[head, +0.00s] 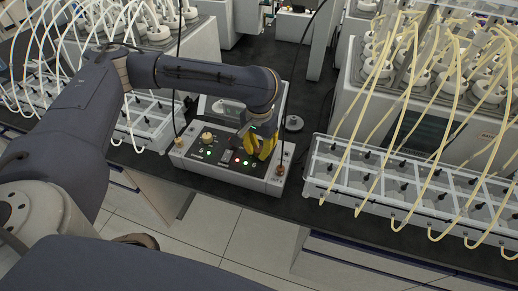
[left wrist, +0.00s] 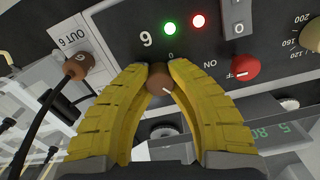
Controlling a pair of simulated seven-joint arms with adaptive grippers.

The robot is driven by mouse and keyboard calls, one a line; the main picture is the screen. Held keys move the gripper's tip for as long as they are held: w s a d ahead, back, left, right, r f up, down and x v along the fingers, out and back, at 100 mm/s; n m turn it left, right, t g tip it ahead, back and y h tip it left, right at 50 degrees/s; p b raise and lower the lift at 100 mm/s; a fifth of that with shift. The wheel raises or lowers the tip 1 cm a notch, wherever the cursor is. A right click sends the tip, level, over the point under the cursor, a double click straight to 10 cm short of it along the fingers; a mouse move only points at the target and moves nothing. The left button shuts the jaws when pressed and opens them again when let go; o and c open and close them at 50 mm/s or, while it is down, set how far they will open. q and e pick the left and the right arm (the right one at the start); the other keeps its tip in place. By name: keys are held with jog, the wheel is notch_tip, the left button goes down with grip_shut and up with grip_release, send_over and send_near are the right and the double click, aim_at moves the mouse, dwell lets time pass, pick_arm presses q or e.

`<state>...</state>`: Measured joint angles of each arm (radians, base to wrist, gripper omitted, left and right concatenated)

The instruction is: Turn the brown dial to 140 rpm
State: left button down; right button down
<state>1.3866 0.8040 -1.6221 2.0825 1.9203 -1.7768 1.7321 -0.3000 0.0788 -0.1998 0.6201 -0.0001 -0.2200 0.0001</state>
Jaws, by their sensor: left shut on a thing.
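The brown dial (left wrist: 158,80) sits on the black panel of a white control box (head: 232,178). A small white mark shows on its face, toward the lower right in the left wrist view. My left gripper (head: 264,150) has two yellow fingers, which also show in the left wrist view (left wrist: 159,74). They are shut on the brown dial, one on each side. The fingers hide the dial in the head view and cover part of any scale around it. Only a small "0" is readable beside it. My right gripper is not in view.
Close by are a lit green lamp (left wrist: 169,28), a white lamp with a red ring (left wrist: 199,21), a red knob (left wrist: 245,68) and a brown cable plug (left wrist: 76,67). A beige dial (head: 207,138) is farther left. Tube-filled racks (head: 420,190) flank the box.

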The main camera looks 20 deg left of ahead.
pick_arm(q)
jog(key=shift+m, duration=0.3)
jog(key=m, duration=0.3)
jog(key=shift+m, duration=0.4)
jog(key=m, duration=0.8)
jog(key=shift+m, duration=2.3)
jog(key=c, duration=1.1)
grip_release()
jog(key=shift+o, duration=0.2)
